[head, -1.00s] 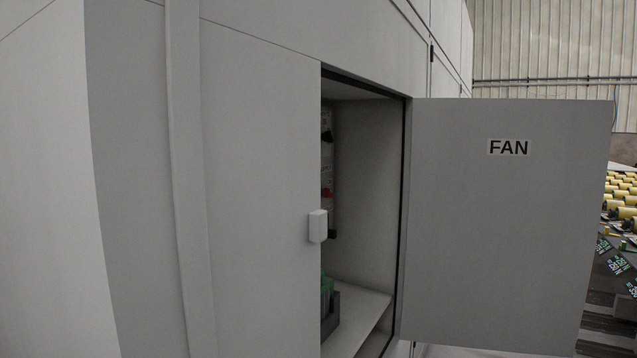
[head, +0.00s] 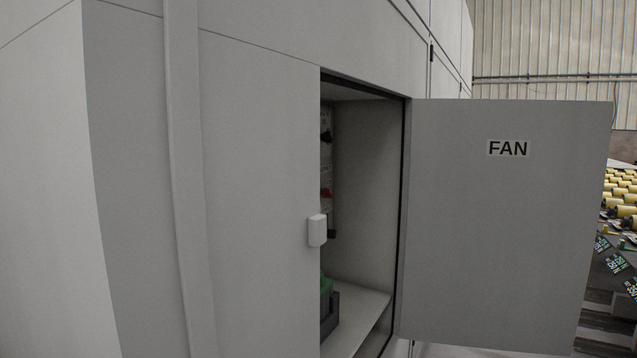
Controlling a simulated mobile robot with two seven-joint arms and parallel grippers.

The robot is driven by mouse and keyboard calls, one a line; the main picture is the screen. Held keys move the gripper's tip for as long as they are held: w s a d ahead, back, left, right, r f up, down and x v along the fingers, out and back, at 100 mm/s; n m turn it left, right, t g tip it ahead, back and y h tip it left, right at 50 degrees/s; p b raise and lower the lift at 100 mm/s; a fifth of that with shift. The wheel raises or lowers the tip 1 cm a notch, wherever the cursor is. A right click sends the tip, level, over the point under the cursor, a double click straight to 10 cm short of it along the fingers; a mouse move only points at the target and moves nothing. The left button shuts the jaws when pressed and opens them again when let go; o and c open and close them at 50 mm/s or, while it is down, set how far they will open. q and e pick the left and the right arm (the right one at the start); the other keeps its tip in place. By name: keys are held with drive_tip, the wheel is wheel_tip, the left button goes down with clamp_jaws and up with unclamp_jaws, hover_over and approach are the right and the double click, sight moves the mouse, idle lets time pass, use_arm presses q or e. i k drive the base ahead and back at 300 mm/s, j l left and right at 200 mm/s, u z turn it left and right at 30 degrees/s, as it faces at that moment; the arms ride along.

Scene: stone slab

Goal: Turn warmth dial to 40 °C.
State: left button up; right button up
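A grey cabinet (head: 260,190) fills the left and middle of the head view. Its right-hand door (head: 505,240), labelled FAN, stands wide open. Through the narrow opening I see part of a control panel (head: 326,165) at a steep angle. A dark knob (head: 326,137) sits high on it, a red control (head: 326,193) is below, and a small dark part (head: 331,234) is lower still. I cannot read any dial marking or tell which one is the warmth dial. Neither of my grippers is in view.
A white block-like fitting (head: 317,230) juts from the cabinet front at the opening's left edge. A dark bin with green items (head: 328,300) sits on the inner shelf (head: 358,312). At far right, yellow cylindrical items (head: 620,195) and patterned cards (head: 615,262) lie beyond the door.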

sight(325, 137)
drive_tip(key=i+l+u, duration=0.1)
drive_tip(key=l+u, duration=0.35)
drive_tip(key=l, duration=0.15)
drive_tip(key=l+u, duration=0.95)
drive_tip(key=l, duration=0.25)
drive_tip(key=l+u, duration=1.25)
drive_tip(key=l+z, duration=0.1)
drive_tip(key=z, duration=0.9)
drive_tip(key=i+l+z, duration=0.1)
drive_tip(key=z, duration=0.4)
drive_tip(key=i+z, duration=0.1)
drive_tip(key=z, duration=0.9)
drive_tip(key=i+l, duration=0.05)
